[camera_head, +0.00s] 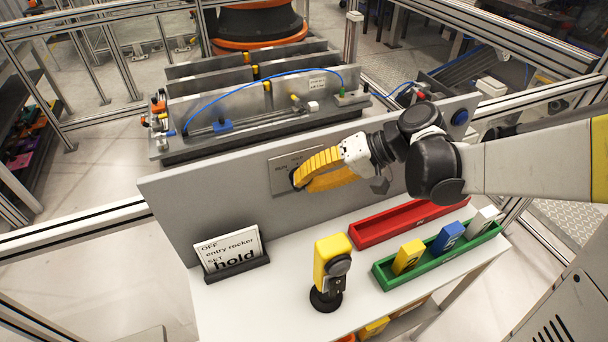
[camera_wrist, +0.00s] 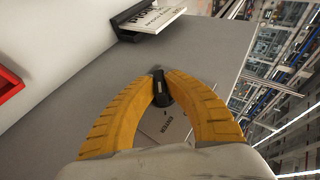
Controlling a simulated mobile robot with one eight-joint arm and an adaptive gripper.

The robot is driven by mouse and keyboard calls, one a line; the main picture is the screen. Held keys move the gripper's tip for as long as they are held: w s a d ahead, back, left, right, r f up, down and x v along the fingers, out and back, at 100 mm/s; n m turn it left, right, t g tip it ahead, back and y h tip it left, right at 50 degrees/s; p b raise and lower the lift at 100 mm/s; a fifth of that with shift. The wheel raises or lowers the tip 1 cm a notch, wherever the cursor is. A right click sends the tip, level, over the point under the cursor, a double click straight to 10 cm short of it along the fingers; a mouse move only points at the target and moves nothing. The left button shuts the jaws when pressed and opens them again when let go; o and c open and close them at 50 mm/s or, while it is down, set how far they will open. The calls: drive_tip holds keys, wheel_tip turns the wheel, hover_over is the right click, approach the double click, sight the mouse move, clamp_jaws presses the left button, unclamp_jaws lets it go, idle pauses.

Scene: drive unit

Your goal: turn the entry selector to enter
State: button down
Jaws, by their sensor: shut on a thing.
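The entry selector is a small black knob (camera_wrist: 161,92) on a light label plate (camera_head: 283,171) fixed to the upright grey panel (camera_head: 220,190). My gripper (camera_head: 298,181) has curved yellow fingers and reaches the plate from the right. In the wrist view my gripper (camera_wrist: 161,76) has its fingertips closed on the two sides of the knob. The fingers hide most of the knob in the head view, and its pointing direction is unclear.
A white sign (camera_head: 229,250) reading "OFF entry rocker SET hold" stands on the white table (camera_head: 270,315). A yellow and black device (camera_head: 331,270) stands at the front. A red tray (camera_head: 400,222) and a green tray (camera_head: 455,253) with coloured blocks lie right, below my arm.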

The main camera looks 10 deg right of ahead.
drive_tip(key=shift+f, duration=0.1)
idle(0.3)
drive_tip(key=c, duration=1.4)
unclamp_jaws()
drive_tip(key=v, duration=1.2)
